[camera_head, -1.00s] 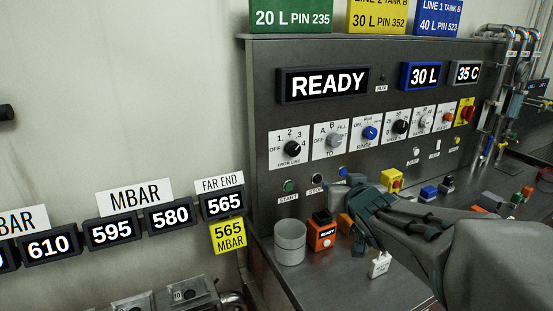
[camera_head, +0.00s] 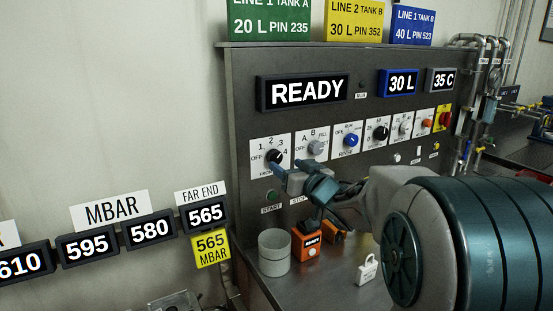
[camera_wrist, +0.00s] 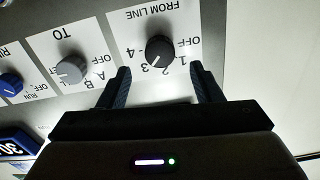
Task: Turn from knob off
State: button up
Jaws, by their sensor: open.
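The FROM LINE knob (camera_head: 274,156) is black and round on a white plate marked OFF and 1 to 4, at the left of the dark panel's dial row. It also shows in the wrist view (camera_wrist: 160,51), upside down, with its light pointer mark seeming to face 3. My gripper (camera_head: 280,168) is just in front of and below this knob, partly covering its plate. In the wrist view my gripper's fingers (camera_wrist: 160,78) are apart, one toward each side of the knob, with nothing between them. I cannot tell any contact.
The grey TO knob (camera_head: 316,148) is close on the right in the dial row, with a blue knob (camera_head: 351,140) beyond.

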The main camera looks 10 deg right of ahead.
aim_at(277, 158)
jog(key=x, duration=0.6)
jog(key=c, duration=1)
